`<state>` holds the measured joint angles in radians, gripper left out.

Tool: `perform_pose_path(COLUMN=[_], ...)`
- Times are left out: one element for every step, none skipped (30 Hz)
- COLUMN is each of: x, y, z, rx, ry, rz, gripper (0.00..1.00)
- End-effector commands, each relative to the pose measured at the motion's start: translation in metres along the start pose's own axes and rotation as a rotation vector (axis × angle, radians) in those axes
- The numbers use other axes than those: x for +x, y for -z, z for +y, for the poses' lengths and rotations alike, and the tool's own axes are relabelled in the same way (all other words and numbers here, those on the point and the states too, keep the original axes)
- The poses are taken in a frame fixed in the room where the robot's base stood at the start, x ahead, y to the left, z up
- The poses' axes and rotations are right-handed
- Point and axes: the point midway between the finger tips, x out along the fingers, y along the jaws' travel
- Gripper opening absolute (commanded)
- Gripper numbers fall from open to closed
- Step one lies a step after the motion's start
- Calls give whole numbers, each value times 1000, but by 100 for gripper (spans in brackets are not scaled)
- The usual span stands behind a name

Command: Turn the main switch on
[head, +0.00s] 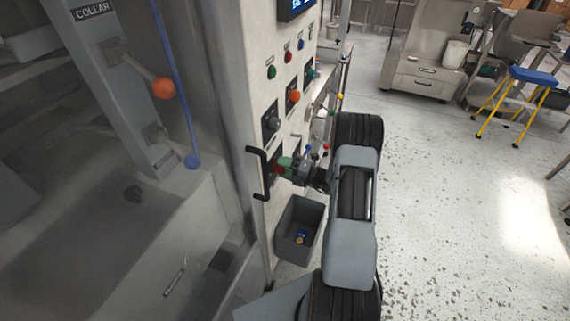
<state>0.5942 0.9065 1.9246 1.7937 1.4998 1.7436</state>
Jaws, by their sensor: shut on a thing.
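The main switch (281,170) appears to be the red handle low on the pale control panel (252,75), in front of a dark plate. My gripper (288,166) is at this handle, side-on to the panel, and is shut on it.
A black bar handle (257,173) stands out just left of the switch. Several knobs and buttons, including an orange knob (293,97), sit above. A grey bin (299,229) stands below. A yellow-legged step stool (515,105) is far right. The speckled floor at right is clear.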

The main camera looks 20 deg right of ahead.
Motion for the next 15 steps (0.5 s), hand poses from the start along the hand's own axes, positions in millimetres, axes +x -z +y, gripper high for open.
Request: perform_pose_path(x=[0,0,0,0,0,0,0,0,0,0,0,0,0,0,0], y=[-1,-1,-1,-1,-1,-1,-1,-1,-1,-1,-1,-1,-1,-1,-1], z=[2,2,1,1,1,1,1,0,0,0,0,0,0,0,-1], rx=[23,38,55,67,78,91,100,108,117,123,129,134,138,140,143], ry=[1,0,0,0,0,0,0,0,0,0,0,0,0,0,0], rz=[-2,-2,-2,-2,-2,-2,-2,-2,-2,-2,-2,-2,-2,-3,-3], gripper=[38,38,38,38,38,38,38,38,38,38,38,38,38,38,38])
